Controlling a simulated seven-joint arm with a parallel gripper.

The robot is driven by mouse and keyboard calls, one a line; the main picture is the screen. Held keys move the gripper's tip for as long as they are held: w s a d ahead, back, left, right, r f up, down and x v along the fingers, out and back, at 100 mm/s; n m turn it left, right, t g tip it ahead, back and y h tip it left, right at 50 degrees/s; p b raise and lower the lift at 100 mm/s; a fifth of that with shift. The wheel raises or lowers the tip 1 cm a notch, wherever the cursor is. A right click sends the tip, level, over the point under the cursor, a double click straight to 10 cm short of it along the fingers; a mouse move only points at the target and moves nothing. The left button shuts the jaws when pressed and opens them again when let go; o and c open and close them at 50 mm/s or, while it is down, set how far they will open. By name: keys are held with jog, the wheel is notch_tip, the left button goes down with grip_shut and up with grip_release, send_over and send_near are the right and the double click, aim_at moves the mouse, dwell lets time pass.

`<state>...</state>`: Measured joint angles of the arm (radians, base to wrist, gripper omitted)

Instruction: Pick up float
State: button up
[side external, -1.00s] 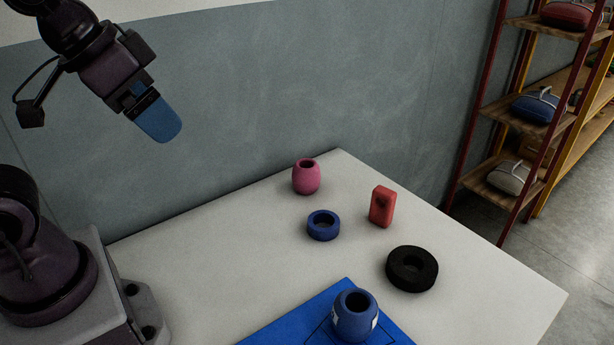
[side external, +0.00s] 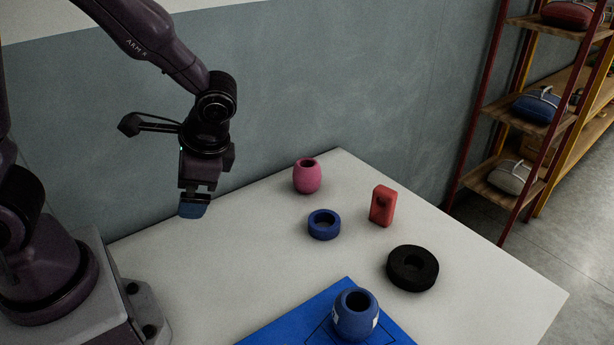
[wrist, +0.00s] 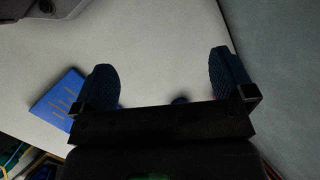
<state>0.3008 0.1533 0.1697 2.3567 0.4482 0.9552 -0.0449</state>
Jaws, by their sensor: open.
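Several float-like pieces stand apart on the pale table; I cannot tell which one the task means. A pink barrel-shaped float (side external: 307,178) is near the back edge. A blue barrel-shaped float (side external: 343,321) with white patches stands on a blue mat (side external: 288,324) at the front.
The white table (side external: 230,262) is bare below and right of my gripper. A grey wall (side external: 330,80) runs behind it. A shelf rack (side external: 515,178) with bags stands at right. The wrist view shows a flat blue thing with yellowish marks (wrist: 55,95) at left.

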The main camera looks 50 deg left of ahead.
jog(key=w+a+f+m+y, duration=0.3)
jog(key=a+f+m+y, duration=0.1)
jog(key=a+f+y, duration=0.15)
jog(key=m+t+y, duration=0.4)
jog(key=m+t, duration=1)
jog(key=m, duration=0.3)
send_near(302, 173)
jog(key=s+a, duration=0.2)
jog(key=s+a+r, duration=0.1)
jog(key=s+a, duration=0.3)
jog(key=shift+s+a+r, duration=0.15)
jog(key=shift+s+r, duration=0.15)
jog(key=shift+s, duration=0.1)
jog(key=w+d+m+t+h, duration=0.1)
jog(key=w+m+h, duration=0.1)
jog(key=w+d+f+m+t+h, duration=0.1)
jog(key=w+d+m+t+h, duration=0.1)
jog(key=shift+w+d+f+t+h, duration=0.15)
jog(key=shift+w+d+t+h, duration=0.1)
jog(key=shift+t+h, duration=0.1)
jog(key=shift+w, duration=0.25)
jog(key=x, duration=0.7)
jog(key=shift+w, duration=0.1)
jog(key=shift+f+x, duration=0.25)
jog(key=shift+x, duration=1.1)
jog(key=shift+f+x, duration=0.2)
jog(key=shift+x, duration=1.15)
jog(key=shift+d, duration=0.1)
jog(key=shift+c, duration=0.5)
